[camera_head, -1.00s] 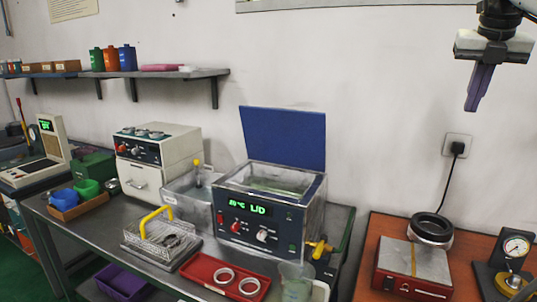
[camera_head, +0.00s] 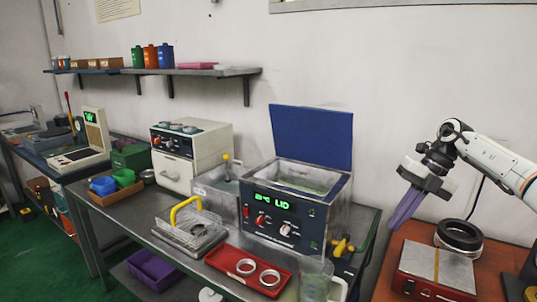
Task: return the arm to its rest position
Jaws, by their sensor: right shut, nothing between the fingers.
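My right gripper (camera_head: 403,208) hangs at the right, on my arm (camera_head: 492,160) that comes in from the right edge. Its purple fingers are shut with nothing between them and point down and left. It is in the air in front of the wall, between the ultrasonic bath with the blue lid (camera_head: 311,137) and the black ring stack (camera_head: 459,235). My left gripper is not in view.
A red tray (camera_head: 228,270) with two metal rings lies in front of the bath (camera_head: 290,210). A wire basket (camera_head: 190,230) with a yellow handle stands left of it. A red-fronted device (camera_head: 437,268) sits on the orange-brown table. A shelf (camera_head: 200,72) runs along the wall.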

